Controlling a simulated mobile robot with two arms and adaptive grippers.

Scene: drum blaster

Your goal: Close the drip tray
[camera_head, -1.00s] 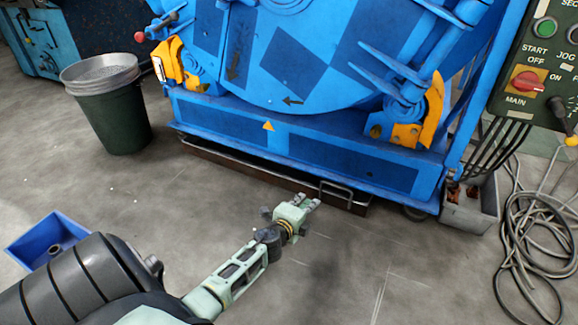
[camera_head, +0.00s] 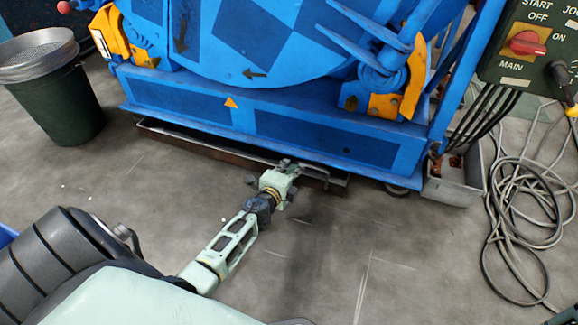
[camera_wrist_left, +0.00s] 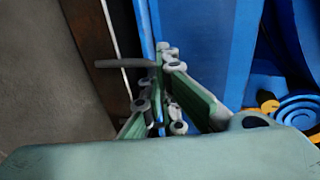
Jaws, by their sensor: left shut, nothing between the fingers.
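The drip tray (camera_head: 200,141) is a low brown metal tray with a thin bright rim under the front of the blue machine. Its front edge sticks out a little past the machine's base. Its handle is mostly hidden behind my left gripper (camera_head: 290,166) in the head view. In the left wrist view the tray (camera_wrist_left: 92,40) runs up the left side, and its dark handle (camera_wrist_left: 120,63) reaches toward my fingertips (camera_wrist_left: 165,58). My left gripper is shut and empty, close to the handle; whether it touches cannot be told. My right gripper is not in view.
The blue machine (camera_head: 300,135) stands over the tray. A dark green bin (camera_head: 62,105) stands at left. A grey box (camera_head: 455,185) and coiled cables (camera_head: 520,220) lie at right, below the control panel (camera_head: 525,45). The floor before the tray is clear.

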